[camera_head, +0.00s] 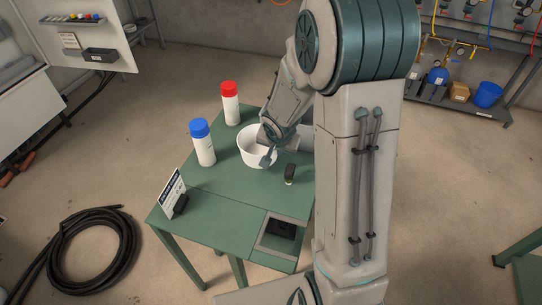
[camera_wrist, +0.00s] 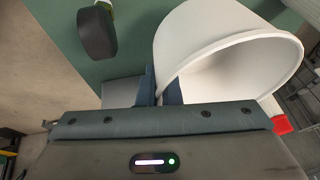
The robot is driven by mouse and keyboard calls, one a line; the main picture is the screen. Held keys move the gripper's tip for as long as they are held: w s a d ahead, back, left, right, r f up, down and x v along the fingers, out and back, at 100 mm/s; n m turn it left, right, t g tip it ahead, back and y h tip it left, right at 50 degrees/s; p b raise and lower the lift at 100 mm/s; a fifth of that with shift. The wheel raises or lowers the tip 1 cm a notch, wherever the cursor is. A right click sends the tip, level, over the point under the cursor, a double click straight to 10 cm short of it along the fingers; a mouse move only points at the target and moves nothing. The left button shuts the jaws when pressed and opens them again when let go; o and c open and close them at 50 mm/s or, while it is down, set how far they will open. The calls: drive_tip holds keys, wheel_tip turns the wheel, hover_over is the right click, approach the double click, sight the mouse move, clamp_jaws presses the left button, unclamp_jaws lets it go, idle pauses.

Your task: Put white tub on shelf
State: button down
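The white tub (camera_head: 250,157) is at the green table, near its far right part. My gripper (camera_head: 267,160) reaches down to the tub's near right wall. In the wrist view the white tub (camera_wrist: 205,40) shows large, with its open mouth facing the camera. The two dark fingers of my gripper (camera_wrist: 159,92) are close together, one on each side of the tub's wall, and look shut on it. I cannot tell whether the tub's base touches the table. A grey shelf (camera_head: 425,97) stands by the back wall at right, partly hidden by my arm.
On the green table (camera_head: 215,215) stand a blue-capped bottle (camera_head: 203,145), a red-capped bottle (camera_head: 230,104), a small dark-topped item (camera_head: 290,174) and a sign (camera_head: 172,192). A black hose (camera_head: 85,250) lies on the floor.

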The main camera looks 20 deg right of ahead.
drive_tip(key=shift+f+b, duration=0.95)
drive_tip(key=shift+f, duration=2.05)
drive_tip(key=shift+f, duration=0.1)
drive_tip(key=c, duration=1.6)
unclamp_jaws()
